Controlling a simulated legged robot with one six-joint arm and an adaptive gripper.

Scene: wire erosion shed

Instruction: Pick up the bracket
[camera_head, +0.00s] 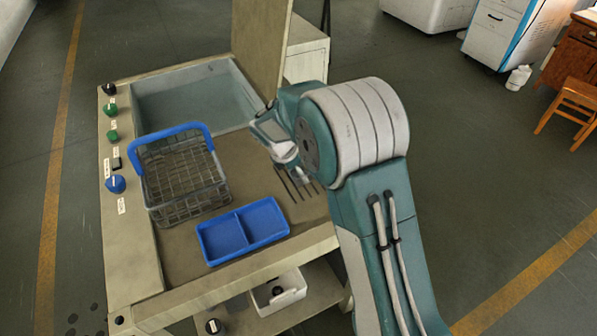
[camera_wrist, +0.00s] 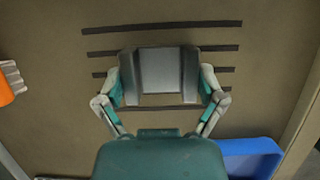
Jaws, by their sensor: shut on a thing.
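The bracket (camera_wrist: 162,70), a grey metal piece with a lighter middle face, is in the centre of the wrist view. My gripper (camera_wrist: 162,84) is shut on it, one finger against each side. The bracket is over the dark slots (camera_wrist: 160,28) in the brown worktop. I cannot tell whether it touches the surface. In the head view my arm hides most of the gripper and the bracket, above the slots (camera_head: 296,184) at the right of the bench.
A blue two-compartment tray (camera_head: 243,231) lies close by, left of the slots. A wire basket with a blue handle (camera_head: 172,129) stands behind it. A sunken basin (camera_head: 196,97) is at the back. An orange item (camera_wrist: 5,90) shows at the wrist view's left edge.

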